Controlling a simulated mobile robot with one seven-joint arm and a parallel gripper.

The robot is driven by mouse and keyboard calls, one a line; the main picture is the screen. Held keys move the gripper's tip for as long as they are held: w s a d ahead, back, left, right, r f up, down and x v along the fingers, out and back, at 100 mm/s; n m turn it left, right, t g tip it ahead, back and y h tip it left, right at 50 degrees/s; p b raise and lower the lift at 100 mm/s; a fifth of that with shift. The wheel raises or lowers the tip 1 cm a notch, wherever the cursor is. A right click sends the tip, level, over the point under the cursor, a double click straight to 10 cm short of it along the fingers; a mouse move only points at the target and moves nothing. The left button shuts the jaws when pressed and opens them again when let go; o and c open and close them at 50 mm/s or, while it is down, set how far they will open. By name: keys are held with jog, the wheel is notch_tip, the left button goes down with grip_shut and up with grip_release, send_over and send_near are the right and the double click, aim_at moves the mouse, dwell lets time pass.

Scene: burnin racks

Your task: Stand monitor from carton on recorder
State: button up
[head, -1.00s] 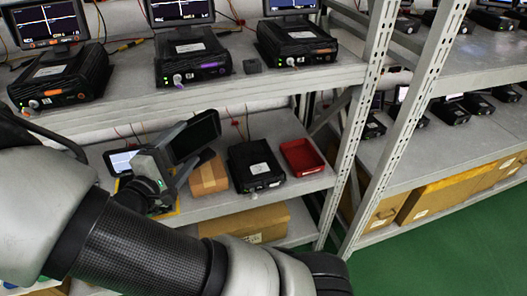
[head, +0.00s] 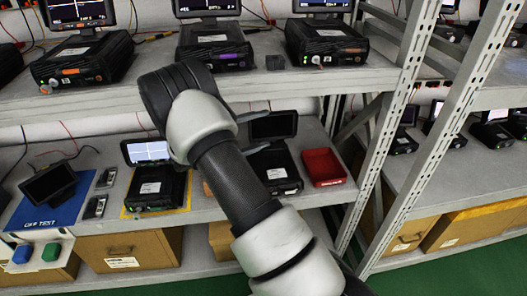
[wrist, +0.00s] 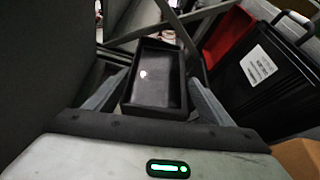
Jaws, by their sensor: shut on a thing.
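The monitor (head: 274,125) is a small dark screen held upright at the back of the bare black recorder (head: 275,169). I cannot tell whether its foot touches the recorder. My gripper (head: 262,132) is shut on the monitor from the left, its two grey fingers showing beside it. In the wrist view the monitor (wrist: 155,80) sits between the fingers (wrist: 158,98), and the recorder (wrist: 266,72) with its white label is to the right. The brown carton (head: 207,188) is mostly hidden behind my arm; its edge shows in the wrist view (wrist: 298,156).
A red bin (head: 323,167) stands just right of the recorder. Another recorder with a lit screen (head: 150,188) is on a yellow-edged mat to the left. A dark monitor (head: 48,184) stands on a blue mat. The upper shelf (head: 300,82) and a rack post (head: 385,125) are close.

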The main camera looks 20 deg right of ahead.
aim_at(273, 141)
jog(key=shift+f+b, duration=0.55)
jog(key=shift+f, duration=2.3)
jog(key=shift+f, duration=0.1)
jog(key=shift+f, duration=0.15)
jog(key=o, duration=1.5)
jog(key=a, duration=0.4)
jog(key=s+a+r+p, duration=0.1)
jog(key=a, duration=0.3)
jog(key=s+a, duration=0.1)
jog(key=a, duration=0.3)
jog(key=shift+r, duration=0.25)
jog(key=shift+d, duration=0.1)
